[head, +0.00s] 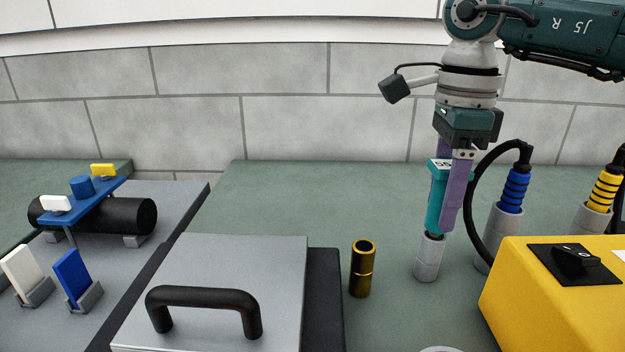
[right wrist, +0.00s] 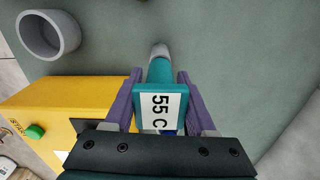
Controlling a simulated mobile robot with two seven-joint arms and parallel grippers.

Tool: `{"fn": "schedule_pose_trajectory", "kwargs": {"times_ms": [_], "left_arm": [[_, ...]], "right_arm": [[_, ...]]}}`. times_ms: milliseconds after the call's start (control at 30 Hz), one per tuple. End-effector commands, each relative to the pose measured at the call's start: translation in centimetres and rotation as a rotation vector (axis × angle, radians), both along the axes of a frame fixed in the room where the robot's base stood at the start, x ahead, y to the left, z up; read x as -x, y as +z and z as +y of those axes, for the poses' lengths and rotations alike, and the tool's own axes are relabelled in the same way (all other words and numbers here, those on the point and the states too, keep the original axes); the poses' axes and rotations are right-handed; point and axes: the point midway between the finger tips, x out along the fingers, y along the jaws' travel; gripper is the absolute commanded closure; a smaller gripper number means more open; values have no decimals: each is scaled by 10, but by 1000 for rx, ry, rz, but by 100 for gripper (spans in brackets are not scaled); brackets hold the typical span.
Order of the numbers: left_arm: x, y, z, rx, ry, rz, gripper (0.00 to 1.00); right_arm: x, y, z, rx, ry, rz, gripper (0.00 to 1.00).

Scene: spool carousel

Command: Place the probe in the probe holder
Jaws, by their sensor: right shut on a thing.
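The probe (head: 437,200) is a teal tool with a white label reading "55 C" in the right wrist view (right wrist: 161,107). My right gripper (head: 455,195) is shut on it with purple fingers and holds it upright. The probe's lower end meets the top of a pale grey upright cylinder (head: 429,260), which looks like a holder. I cannot tell how far the probe sits inside it. The cylinder is partly hidden behind the probe in the right wrist view (right wrist: 160,50). My left gripper is not in view.
A blue cable plug (head: 515,190) and a yellow one (head: 605,188) stand in grey cups at the right. A yellow box (head: 545,310) stands in front. A brass cylinder (head: 361,268) and handled metal lid (head: 225,265) are left. An open grey cup (right wrist: 48,35) shows in the wrist view.

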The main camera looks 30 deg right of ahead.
Motion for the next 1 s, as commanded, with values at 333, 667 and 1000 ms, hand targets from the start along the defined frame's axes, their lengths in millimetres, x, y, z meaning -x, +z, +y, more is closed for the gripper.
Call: {"fn": "schedule_pose_trajectory", "kwargs": {"times_ms": [333,667,1000], "left_arm": [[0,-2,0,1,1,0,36],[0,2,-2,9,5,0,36],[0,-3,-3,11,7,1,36]], "right_arm": [[0,-2,0,0,-1,0,14],[0,4,0,0,0,-1,14],[-2,71,0,0,-1,-7,14]]}}
